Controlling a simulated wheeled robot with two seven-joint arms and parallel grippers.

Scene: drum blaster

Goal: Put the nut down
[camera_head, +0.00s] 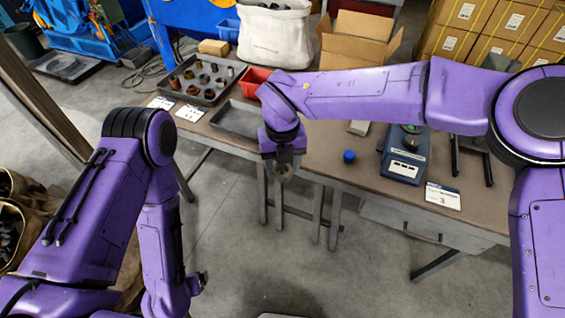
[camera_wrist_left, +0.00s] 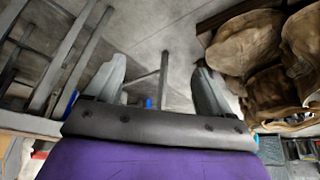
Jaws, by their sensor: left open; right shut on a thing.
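My right gripper (camera_head: 284,164) hangs at the front edge of the workbench, left of the blue device, pointing down. It is shut on a small greyish nut (camera_head: 284,174), which shows only in part below the fingers. The nut is small and its details cannot be made out. My left gripper (camera_head: 200,282) is low at the left, away from the bench, and only partly visible in the head view. In the left wrist view its two grey fingers (camera_wrist_left: 160,82) stand wide apart with nothing between them.
The workbench (camera_head: 330,160) carries a grey tray with several metal parts (camera_head: 202,78), an empty grey tray (camera_head: 236,120), a red bin (camera_head: 255,80), a blue knob-like object (camera_head: 349,156) and a blue device (camera_head: 404,155). Brown sacks (camera_wrist_left: 250,45) stand near my left gripper.

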